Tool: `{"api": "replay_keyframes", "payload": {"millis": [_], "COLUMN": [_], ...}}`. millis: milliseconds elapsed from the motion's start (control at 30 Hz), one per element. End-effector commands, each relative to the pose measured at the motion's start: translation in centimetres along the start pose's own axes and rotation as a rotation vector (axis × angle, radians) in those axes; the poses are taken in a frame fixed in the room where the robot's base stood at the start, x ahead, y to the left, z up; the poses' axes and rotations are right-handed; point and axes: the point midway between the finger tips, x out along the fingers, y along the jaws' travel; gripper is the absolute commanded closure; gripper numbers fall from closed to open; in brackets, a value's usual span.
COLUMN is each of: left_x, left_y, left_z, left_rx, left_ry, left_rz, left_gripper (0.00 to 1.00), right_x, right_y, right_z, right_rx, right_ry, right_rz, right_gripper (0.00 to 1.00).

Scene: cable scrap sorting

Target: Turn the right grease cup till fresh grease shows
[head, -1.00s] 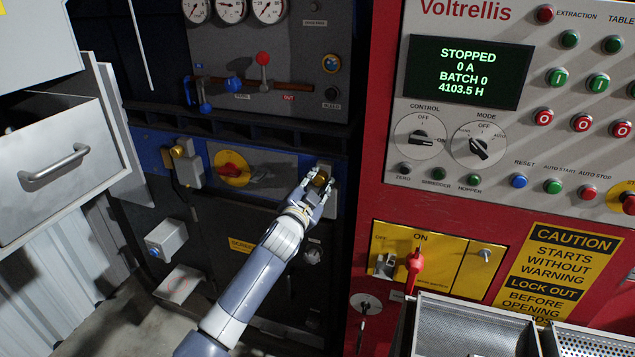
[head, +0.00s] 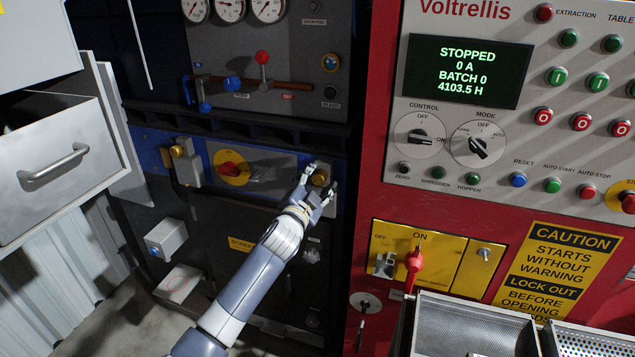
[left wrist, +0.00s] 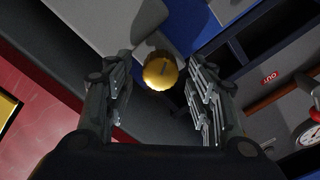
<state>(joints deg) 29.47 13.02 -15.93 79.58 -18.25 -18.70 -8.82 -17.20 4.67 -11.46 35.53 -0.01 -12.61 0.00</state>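The right grease cup (head: 320,178) is a round brass cap on a pale block at the right end of the blue rail. In the left wrist view the brass cap (left wrist: 160,74) shows between the two fingers, with a gap on each side. My left gripper (head: 319,182) is open around or just in front of the cup. No contact with it shows. The left grease cup (head: 178,151) is a smaller-looking brass cap on a grey block further left. No fresh grease can be made out. My right gripper is out of view.
A red rotary switch on a yellow disc (head: 231,168) sits left of the gripper. The red control cabinet (head: 460,208) stands close on the right. A valve panel (head: 270,60) with red and blue handles is above. A drawer (head: 55,165) juts out at left.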

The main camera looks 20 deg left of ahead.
Motion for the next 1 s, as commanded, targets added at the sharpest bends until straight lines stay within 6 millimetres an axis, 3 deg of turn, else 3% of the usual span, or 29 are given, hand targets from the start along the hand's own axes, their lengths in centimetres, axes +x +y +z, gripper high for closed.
{"api": "replay_keyframes", "payload": {"millis": [367, 1000], "left_x": [-0.8, -10.3], "left_y": [0.1, 0.1], "left_z": [0.1, 0.1], "left_rx": [0.0, 0.0], "left_ry": [-0.001, 0.0], "left_rz": [0.001, 0.001], "left_gripper": [0.49, 0.49], "right_x": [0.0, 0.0], "right_y": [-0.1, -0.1], "right_z": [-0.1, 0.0], "right_rx": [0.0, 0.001], "right_ry": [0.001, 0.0], "right_rz": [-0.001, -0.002], "right_gripper": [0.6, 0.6]}}
